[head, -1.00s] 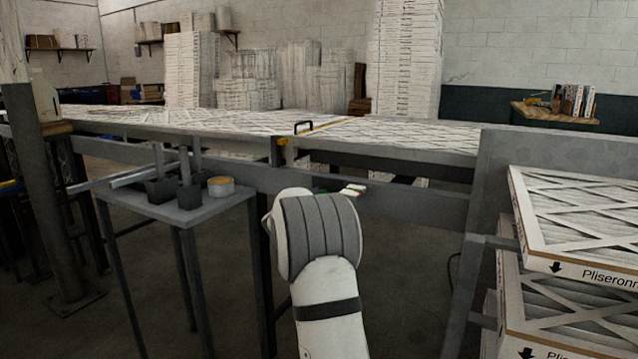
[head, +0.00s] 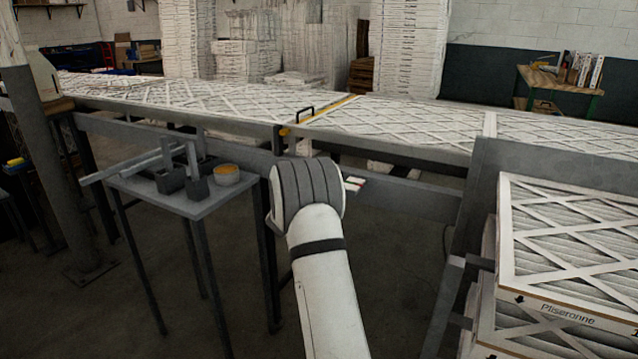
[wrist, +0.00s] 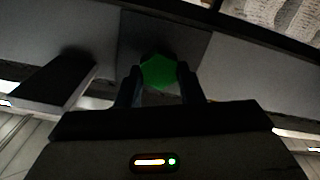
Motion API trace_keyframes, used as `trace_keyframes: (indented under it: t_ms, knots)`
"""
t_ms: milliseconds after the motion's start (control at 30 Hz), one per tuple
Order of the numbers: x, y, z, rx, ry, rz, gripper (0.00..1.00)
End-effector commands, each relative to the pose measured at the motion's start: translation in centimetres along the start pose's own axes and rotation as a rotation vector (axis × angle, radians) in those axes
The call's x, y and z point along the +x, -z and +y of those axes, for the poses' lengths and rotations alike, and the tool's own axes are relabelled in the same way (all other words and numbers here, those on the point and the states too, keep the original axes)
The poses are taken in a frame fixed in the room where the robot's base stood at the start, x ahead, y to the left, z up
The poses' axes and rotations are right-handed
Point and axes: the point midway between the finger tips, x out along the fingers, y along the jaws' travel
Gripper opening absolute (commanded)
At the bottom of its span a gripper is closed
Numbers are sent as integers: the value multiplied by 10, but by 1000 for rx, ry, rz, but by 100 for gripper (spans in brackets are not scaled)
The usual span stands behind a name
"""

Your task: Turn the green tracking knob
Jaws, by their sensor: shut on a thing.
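The green tracking knob (wrist: 159,72) shows in the wrist view as a bright green faceted shape against a dark square plate (wrist: 190,50). My gripper (wrist: 160,88) has one dark finger on each side of it and is shut on the knob. In the head view my white and grey arm hides the knob and the fingers in front of the conveyor's side rail (head: 410,196).
A conveyor (head: 400,125) bearing white filters runs across the scene. Boxed filters (head: 570,245) are stacked at the right.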

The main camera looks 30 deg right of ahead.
Motion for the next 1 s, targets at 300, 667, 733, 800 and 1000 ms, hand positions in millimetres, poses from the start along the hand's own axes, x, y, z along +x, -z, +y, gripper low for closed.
trace_keyframes:
  t_ms: [300,667,733,800,1000]
  knots:
    - [2,1,3,-8,-8,2,11]
    - [1,1,2,-8,-5,1,51]
    - [1,1,1,-8,-3,1,56]
    - [1,1,1,-8,-3,1,56]
    - [-3,1,0,-9,-1,1,56]
